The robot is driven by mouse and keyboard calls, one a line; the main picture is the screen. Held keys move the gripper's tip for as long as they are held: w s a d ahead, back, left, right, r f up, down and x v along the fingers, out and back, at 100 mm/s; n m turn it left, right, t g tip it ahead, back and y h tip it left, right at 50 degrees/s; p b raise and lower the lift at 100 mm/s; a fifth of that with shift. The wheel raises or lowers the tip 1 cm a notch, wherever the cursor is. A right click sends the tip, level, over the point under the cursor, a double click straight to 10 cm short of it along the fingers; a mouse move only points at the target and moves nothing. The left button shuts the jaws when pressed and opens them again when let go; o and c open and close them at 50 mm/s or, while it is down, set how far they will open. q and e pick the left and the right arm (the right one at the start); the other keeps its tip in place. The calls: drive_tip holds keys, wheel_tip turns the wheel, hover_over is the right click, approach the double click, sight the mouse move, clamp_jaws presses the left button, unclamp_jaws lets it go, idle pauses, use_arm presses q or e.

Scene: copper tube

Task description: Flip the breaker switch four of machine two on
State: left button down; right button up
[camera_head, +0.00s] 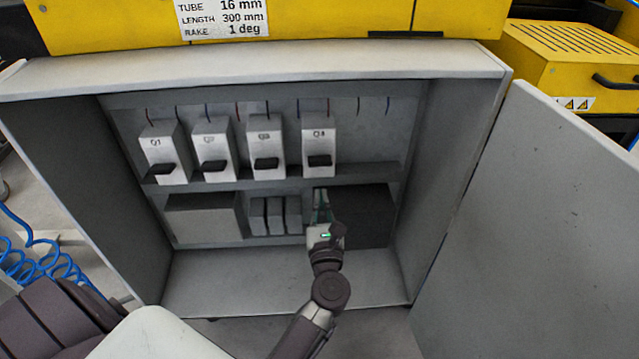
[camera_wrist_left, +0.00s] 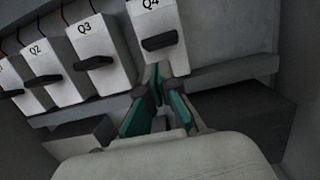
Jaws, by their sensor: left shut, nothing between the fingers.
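Breaker four (camera_head: 319,145) is a pale box labelled Q4 at the right end of the breaker row in the open cabinet. Its dark switch lever (camera_head: 319,161) sits at the lower part of its front. In the left wrist view the Q4 lever (camera_wrist_left: 159,41) is just above my left gripper (camera_wrist_left: 158,70). The green-padded fingers are shut and empty, with their tips around the breaker's lower edge; whether they touch it I cannot tell. In the head view my left gripper (camera_head: 322,192) is below Q4. My right gripper is not in view.
Breakers Q1 (camera_head: 161,145), Q2 (camera_head: 212,142) and Q3 (camera_head: 265,140) stand left of Q4, with similar dark levers. Below are grey boxes (camera_head: 203,218) and a dark box (camera_head: 371,215). The cabinet door (camera_head: 535,220) stands open on the right. Coiled blue hoses (camera_head: 40,262) lie at the left.

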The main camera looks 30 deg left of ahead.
use_arm(q)
drive_tip(key=v, duration=0.6)
idle(0.3)
